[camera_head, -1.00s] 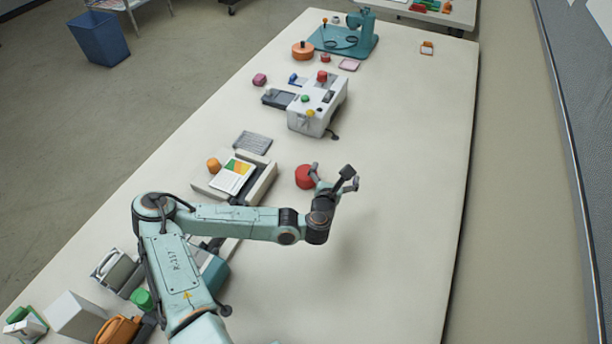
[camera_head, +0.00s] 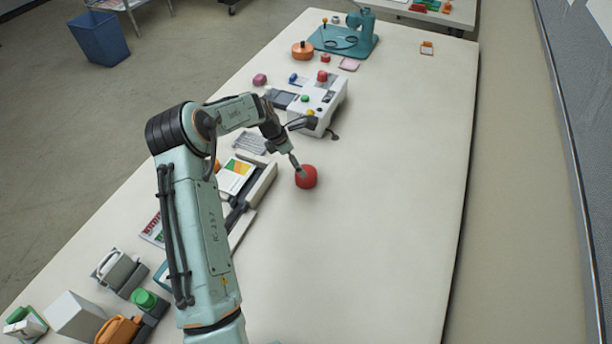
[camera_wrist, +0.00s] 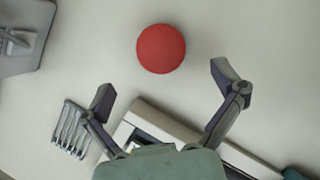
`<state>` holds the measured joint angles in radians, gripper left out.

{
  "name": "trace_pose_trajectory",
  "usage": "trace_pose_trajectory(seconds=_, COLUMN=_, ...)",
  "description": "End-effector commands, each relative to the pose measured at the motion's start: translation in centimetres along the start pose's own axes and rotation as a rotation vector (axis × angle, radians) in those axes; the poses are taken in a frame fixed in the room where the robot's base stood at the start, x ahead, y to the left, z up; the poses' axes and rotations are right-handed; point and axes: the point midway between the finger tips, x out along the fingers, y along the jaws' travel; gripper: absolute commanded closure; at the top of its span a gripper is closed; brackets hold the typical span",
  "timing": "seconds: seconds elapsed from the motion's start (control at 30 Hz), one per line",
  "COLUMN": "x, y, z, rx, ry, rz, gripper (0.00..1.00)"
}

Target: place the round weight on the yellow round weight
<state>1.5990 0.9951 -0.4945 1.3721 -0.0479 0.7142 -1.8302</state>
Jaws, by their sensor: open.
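A red round piece (camera_head: 306,177), which may be the round weight, rests on the bare table right of the laminator. It shows whole in the wrist view (camera_wrist: 161,48), just ahead of and between my fingertips. My gripper (camera_head: 307,147) is open beside it, with one finger overlapping its upper left edge in the head view. In the wrist view my gripper (camera_wrist: 162,81) is empty, with its fingers spread wide. I cannot make out a yellow round weight now. An orange round piece (camera_head: 302,50) with a knob stands far back, beside the teal device.
A white machine (camera_head: 318,103) with coloured buttons stands behind my gripper. The laminator (camera_head: 262,181) with a coloured card lies to the left, partly behind my arm. A grey comb-like rack shows in the wrist view (camera_wrist: 70,132). The table's right side is clear.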

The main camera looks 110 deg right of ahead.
Motion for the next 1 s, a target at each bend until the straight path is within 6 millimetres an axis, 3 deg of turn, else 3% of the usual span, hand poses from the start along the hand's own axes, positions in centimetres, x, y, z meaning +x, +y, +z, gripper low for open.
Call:
trace_pose_trajectory(seconds=0.4, x=6.1, y=-0.1, z=-0.1, rx=0.002, ry=-0.001, rz=-0.002, gripper=0.06)
trace_pose_trajectory(seconds=0.73, x=6.8, y=-0.1, z=0.0, rx=0.002, ry=-0.002, rz=-0.001, gripper=0.06)
trace_pose_trajectory(seconds=0.77, x=6.8, y=-0.1, z=0.0, rx=0.002, ry=-0.002, rz=-0.001, gripper=0.09)
trace_pose_trajectory(seconds=0.9, x=6.8, y=-0.1, z=0.0, rx=0.002, ry=-0.002, rz=-0.001, gripper=0.53)
trace_pose_trajectory(seconds=1.0, x=6.8, y=-0.1, z=0.0, rx=0.002, ry=-0.002, rz=0.000, gripper=0.77)
